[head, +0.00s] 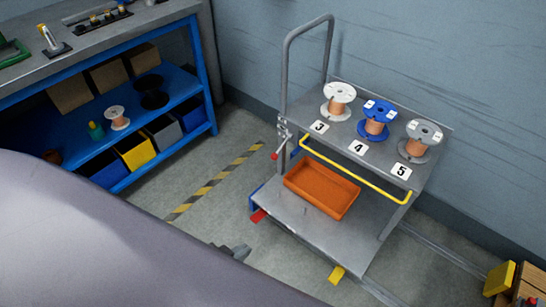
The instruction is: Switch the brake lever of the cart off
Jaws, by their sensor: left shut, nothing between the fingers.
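The grey metal cart (300,232) stands against the back wall, right of the middle of the head view. Its brake lever (280,145) is small, with a red knob at its lower end, on the left post of the cart. The lever hangs slanted down to the left; I cannot tell its setting from this picture. My left gripper (240,251) shows only as a small dark tip past my large grey arm. It is shut and empty, in front of the cart's lower left corner and well below the lever. My right gripper is not in view.
The cart carries several wire spools (375,119) on top, a yellow bar (356,171) and an orange tray (321,189) below. A blue workbench (208,62) with bins stands at the left. Open floor (232,150) with a striped line lies between them. Wooden crates (530,285) stand at lower right.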

